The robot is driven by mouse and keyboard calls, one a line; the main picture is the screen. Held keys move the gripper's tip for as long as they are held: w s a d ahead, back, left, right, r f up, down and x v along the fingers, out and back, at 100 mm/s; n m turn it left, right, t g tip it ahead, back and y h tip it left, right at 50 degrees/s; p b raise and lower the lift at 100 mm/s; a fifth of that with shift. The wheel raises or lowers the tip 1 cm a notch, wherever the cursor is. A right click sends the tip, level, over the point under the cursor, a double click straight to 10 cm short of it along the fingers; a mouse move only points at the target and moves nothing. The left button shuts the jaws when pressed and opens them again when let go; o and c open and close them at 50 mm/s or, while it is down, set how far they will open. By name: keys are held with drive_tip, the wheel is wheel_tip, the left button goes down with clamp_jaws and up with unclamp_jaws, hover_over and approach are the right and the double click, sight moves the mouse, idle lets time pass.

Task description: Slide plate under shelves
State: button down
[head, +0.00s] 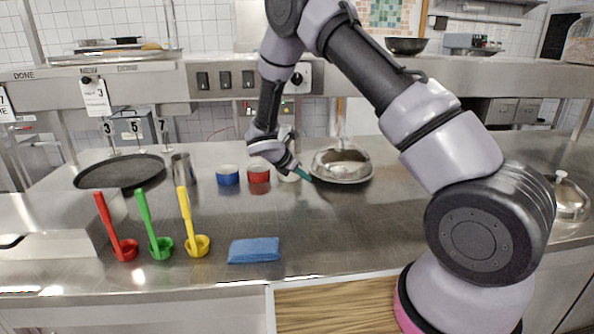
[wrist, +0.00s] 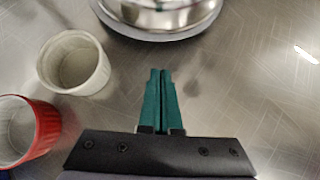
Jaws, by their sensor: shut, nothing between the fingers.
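A round, shiny metal plate (head: 345,180) with a raised, reflective form on it stands on the counter, right of my gripper (head: 303,174) in the head view. Its near rim (wrist: 160,38) shows at the top of the wrist view. My gripper (wrist: 161,75) has its teal fingers shut and empty, pointing at the plate. In the wrist view a gap of counter shows between fingertips and rim; I cannot tell their height. The metal shelf (head: 160,83) runs across the back above the counter. A dark round plate or pan (head: 120,172) lies at the left.
A white ramekin (wrist: 73,62) stands left of my fingers, close by, with a red ramekin (head: 258,173) and a blue one (head: 228,175) further left.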

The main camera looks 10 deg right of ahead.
sight(328, 165)
drive_tip(key=w+d, duration=0.1)
drive_tip(key=w+d+f, duration=0.1)
drive_tip(key=d, duration=0.1)
drive_tip(key=shift+w+d+f, duration=0.1)
drive_tip(key=shift+d+f, duration=0.1)
drive_tip(key=shift+d, duration=0.1)
drive_tip(key=shift+w+d, duration=0.4)
drive_tip(key=shift+d, duration=0.15)
drive_tip(key=shift+d, duration=0.1)
drive_tip(key=w+d, duration=0.1)
drive_tip(key=d, duration=0.1)
drive_tip(key=w+d, duration=0.1)
drive_tip(key=d, duration=0.1)
drive_tip(key=w+d, duration=0.2)
drive_tip(key=shift+w+d, duration=0.1)
drive_tip(key=shift+d, duration=0.1)
